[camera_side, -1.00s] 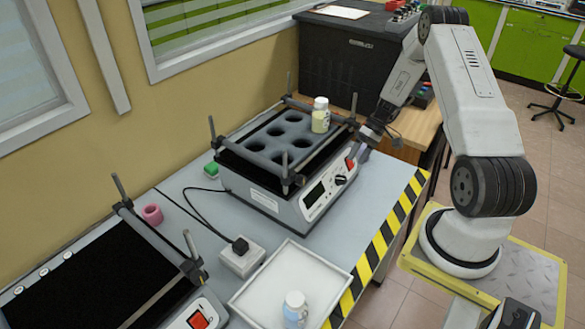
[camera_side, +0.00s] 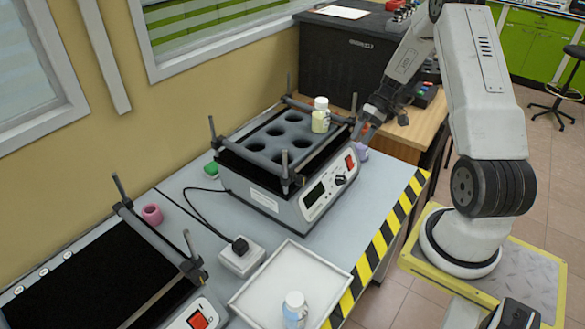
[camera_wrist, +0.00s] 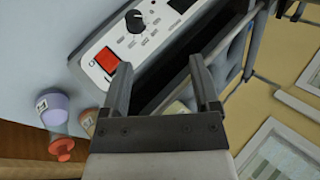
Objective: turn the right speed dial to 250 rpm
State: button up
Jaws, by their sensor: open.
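The black speed dial (camera_side: 340,180) is on the front panel of the right shaker (camera_side: 262,200), between a dark display (camera_side: 315,194) and a red switch (camera_side: 350,162). In the wrist view the dial (camera_wrist: 136,22) is near the top, with the red switch (camera_wrist: 107,60) below left of it. The dial's setting and the display's reading are too small to read. My gripper (camera_side: 364,128) is open and empty, above the shaker's right end and apart from the dial. In the wrist view its fingers (camera_wrist: 160,66) point toward the panel, beside the switch.
A capped bottle (camera_side: 320,116) stands in the shaker's rack. A purple item (camera_side: 361,152) is beside the shaker's right end, close under my gripper. A second shaker (camera_side: 90,275) is at left. A white tray (camera_side: 262,305) with a bottle (camera_side: 295,308) is in front.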

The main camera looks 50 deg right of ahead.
jog(key=a+n+g+h, duration=0.1)
jog(key=a+h, duration=0.1)
jog(key=n+h, duration=0.3)
jog(key=h, duration=0.1)
send_over(344, 178)
jog(key=d, duration=0.1)
jog(key=shift+g, duration=0.3)
jog(key=shift+d+f, duration=0.1)
jog(key=shift+f, duration=2.5)
jog(key=shift+f, duration=0.15)
jog(key=shift+a+f, duration=0.2)
jog(key=shift+f, duration=1.05)
jog(key=shift+a+f, duration=0.15)
jog(key=shift+f, duration=1.1)
jog(key=shift+a+f, duration=0.2)
jog(key=shift+f, duration=1.05)
grip_shut()
